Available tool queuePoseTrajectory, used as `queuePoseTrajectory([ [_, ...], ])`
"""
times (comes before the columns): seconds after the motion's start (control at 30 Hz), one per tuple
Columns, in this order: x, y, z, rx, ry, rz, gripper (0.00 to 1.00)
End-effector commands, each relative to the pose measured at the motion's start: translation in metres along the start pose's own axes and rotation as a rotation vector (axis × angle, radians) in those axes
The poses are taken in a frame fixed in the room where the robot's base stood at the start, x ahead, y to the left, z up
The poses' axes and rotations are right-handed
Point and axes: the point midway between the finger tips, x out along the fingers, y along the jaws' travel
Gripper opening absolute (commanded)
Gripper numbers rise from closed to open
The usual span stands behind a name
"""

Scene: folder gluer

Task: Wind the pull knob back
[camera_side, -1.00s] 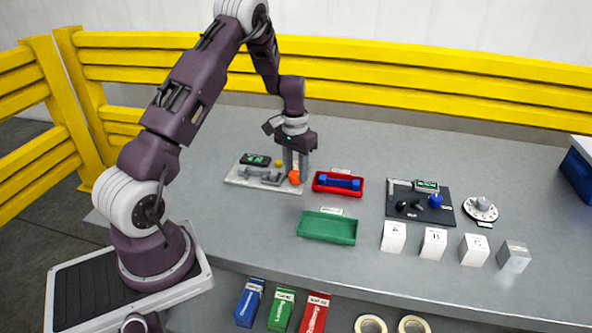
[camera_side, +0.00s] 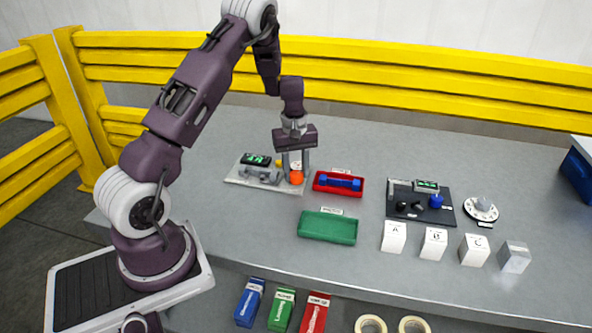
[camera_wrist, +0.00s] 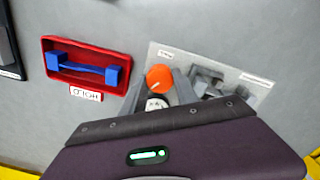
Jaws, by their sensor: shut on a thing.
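The orange round knob (camera_side: 296,179), which I take for the pull knob, stands at the right end of a light grey plate (camera_side: 234,181). It also shows in the wrist view (camera_wrist: 159,76). My gripper (camera_side: 295,170) points down over it, one finger on each side, shut on the knob. A pale round part (camera_wrist: 157,103) shows between the fingers. The plate also carries a grey lever-like part (camera_side: 262,176) and a dark box with a green display (camera_side: 256,160).
A red tray (camera_side: 322,188) with a blue handle-shaped piece (camera_side: 343,183) sits close on the right. A green tray (camera_side: 328,228) lies nearer the front. A dark panel (camera_side: 421,216), a white dial (camera_side: 481,208) and several white blocks are farther right.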

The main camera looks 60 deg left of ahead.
Motion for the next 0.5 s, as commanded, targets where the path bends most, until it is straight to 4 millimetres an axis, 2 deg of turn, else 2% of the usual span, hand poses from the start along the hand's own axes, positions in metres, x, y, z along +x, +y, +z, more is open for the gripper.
queuePoseTrajectory([
  [0.5,-0.0018,0.0014,-0.0011,-0.428,0.015,0.006,0.0],
])
